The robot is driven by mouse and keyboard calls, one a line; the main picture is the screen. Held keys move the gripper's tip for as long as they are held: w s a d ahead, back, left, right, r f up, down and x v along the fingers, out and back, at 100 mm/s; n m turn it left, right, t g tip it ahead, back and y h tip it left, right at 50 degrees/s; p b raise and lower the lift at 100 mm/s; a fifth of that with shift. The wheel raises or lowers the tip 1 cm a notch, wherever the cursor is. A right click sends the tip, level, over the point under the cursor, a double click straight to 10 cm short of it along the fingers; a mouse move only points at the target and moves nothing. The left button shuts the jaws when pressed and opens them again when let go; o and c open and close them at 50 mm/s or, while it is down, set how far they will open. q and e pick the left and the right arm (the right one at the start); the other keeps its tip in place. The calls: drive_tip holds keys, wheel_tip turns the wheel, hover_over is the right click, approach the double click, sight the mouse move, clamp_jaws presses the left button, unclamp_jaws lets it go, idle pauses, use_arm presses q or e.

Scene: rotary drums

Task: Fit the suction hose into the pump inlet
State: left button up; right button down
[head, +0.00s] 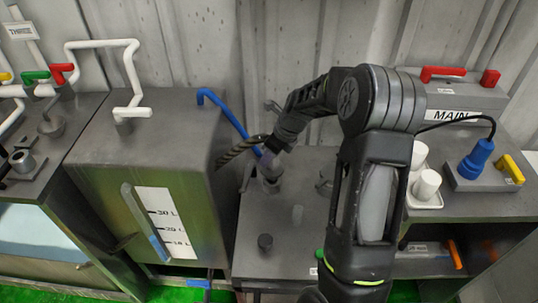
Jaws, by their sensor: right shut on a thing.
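My right gripper (274,147) reaches in from the right over the grey bench (290,230). It is shut on the suction hose (237,150), a dark ribbed hose coming from beside the large grey tank. The hose's end is hard to make out at the jaws. Just below the gripper stands a short grey upright fitting (270,178), which looks like the pump inlet. The hose end is at or just above this fitting; I cannot tell whether it is inside. My left gripper is not in view.
The grey tank (110,170) with a litre scale stands left of the bench, and a blue pipe (228,112) slopes down beside the hose. White cups (427,185) and the MAIN box (455,100) are to the right.

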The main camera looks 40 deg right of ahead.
sight(269, 166)
drive_tip(key=shift+f+b, duration=1.45)
drive_tip(key=shift+f, duration=0.95)
drive_tip(key=c, duration=1)
unclamp_jaws()
drive_tip(key=shift+r, duration=0.1)
drive_tip(key=v, duration=0.7)
drive_tip(key=shift+s+r, duration=0.15)
drive_tip(key=shift+r, duration=0.2)
drive_tip(key=shift+r+p, duration=0.1)
drive_tip(key=shift+p, duration=0.2)
